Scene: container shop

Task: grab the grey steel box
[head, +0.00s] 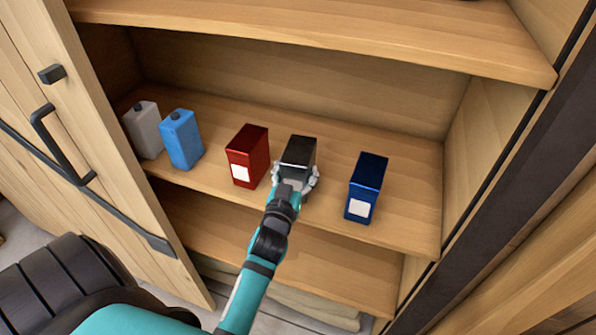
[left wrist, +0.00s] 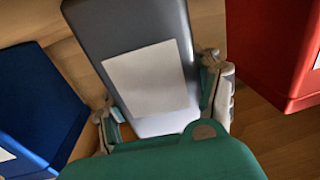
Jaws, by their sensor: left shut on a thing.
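The grey steel box (head: 299,151) stands on the wooden shelf between a red box and a dark blue box, dark-looking in the head view. In the left wrist view the grey steel box (left wrist: 146,40) fills the middle, with a white label on its front face. My left gripper (head: 296,180) is at the near side of the box, with its fingers on both sides. In the left wrist view my left gripper (left wrist: 165,110) is shut on the lower part of the box. The box's far side is hidden. My right gripper is not in view.
The red box (head: 248,155) stands close on the left, and the dark blue box (head: 366,186) on the right. A light blue canister (head: 181,139) and a grey canister (head: 143,129) stand farther left. An upper shelf (head: 330,30) overhangs. An open door (head: 100,160) is at left.

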